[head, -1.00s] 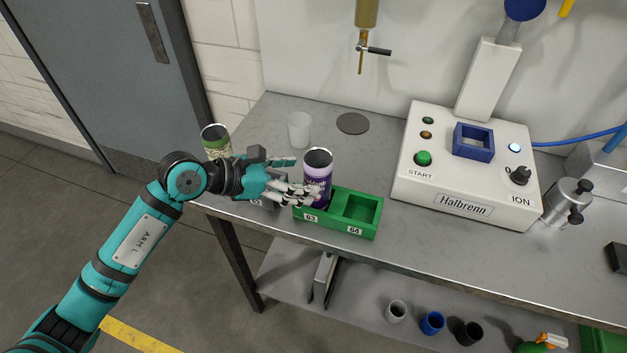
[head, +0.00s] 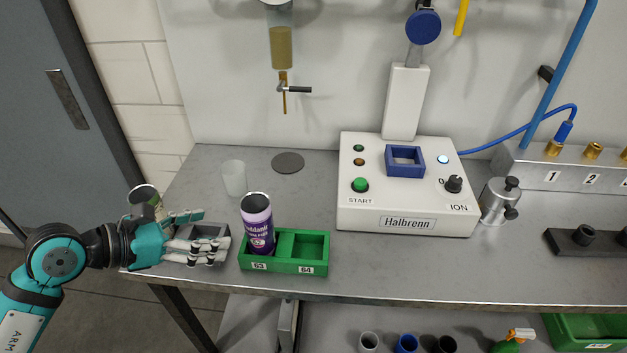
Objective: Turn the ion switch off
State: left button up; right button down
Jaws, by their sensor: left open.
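The ion switch (head: 453,184) is a black rotary knob on the right of the white Halbrenn machine (head: 360,208), above the label ION. A "0" mark shows at its left; I cannot clearly tell which way the knob points. A lamp (head: 442,159) above it glows pale blue-white. My left gripper (head: 205,238) is open at the left end of the bench, far left of the knob. It is beside a purple can (head: 257,226) and appears apart from it. My right gripper is not in view.
The purple can stands in slot 63 of a green holder (head: 302,268); slot 64 is empty. A clear cup (head: 234,178) stands behind. A metal cylinder (head: 497,202) stands close right of the machine.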

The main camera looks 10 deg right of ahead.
aim_at(453, 183)
jog(key=z, duration=1.3)
